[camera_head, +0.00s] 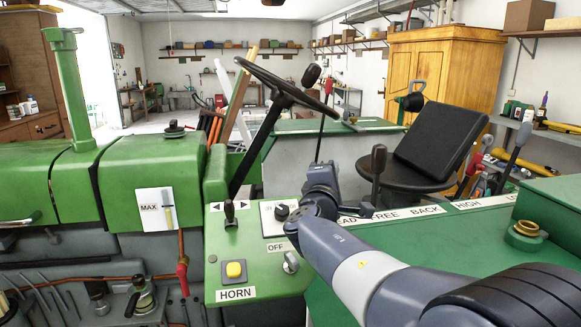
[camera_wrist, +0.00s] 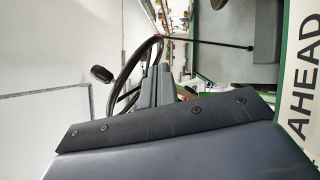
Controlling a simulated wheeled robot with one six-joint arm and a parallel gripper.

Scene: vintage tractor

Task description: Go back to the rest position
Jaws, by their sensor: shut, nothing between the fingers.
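My arm reaches in from the lower right of the head view, over the green console, and bends at a joint near the picture's middle. In the wrist view, a grey-blue body with a dark, screwed edge strip fills the bottom, and no object is held.
The green console (camera_head: 240,258) has a yellow horn button (camera_head: 235,270), a grey OFF knob (camera_head: 291,262) and a small black lever (camera_head: 230,212). The steering wheel (camera_head: 285,88) rises behind it. A black seat (camera_head: 435,140) stands to the right. A red-handled valve (camera_head: 182,272) sits at lower left.

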